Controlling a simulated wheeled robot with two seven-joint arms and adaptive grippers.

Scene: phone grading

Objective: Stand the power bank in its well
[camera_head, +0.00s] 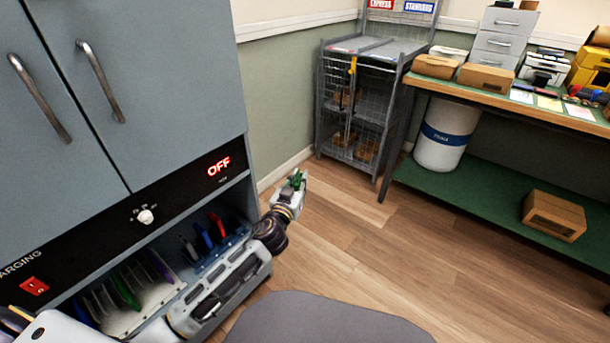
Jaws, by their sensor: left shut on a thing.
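My left gripper (297,184) is in front of the charging cabinet's right side, over the wood floor. It is shut on a small green thing (298,178), mostly hidden by the fingers; I cannot tell for sure that it is the power bank. In the open bay low in the cabinet, a blue rack (228,243) holds red, blue and pale upright things. Left of it, a pale slotted rack (125,318) holds green and purple ones. My left arm covers the front of the bay. My right gripper is out of view.
The grey charging cabinet (150,60) has a panel with a lit OFF sign (219,166), a knob (146,216) and a red switch (34,286). A wire cage (352,110) and a loaded workbench (490,88) stand beyond. The floor (350,235) between is clear.

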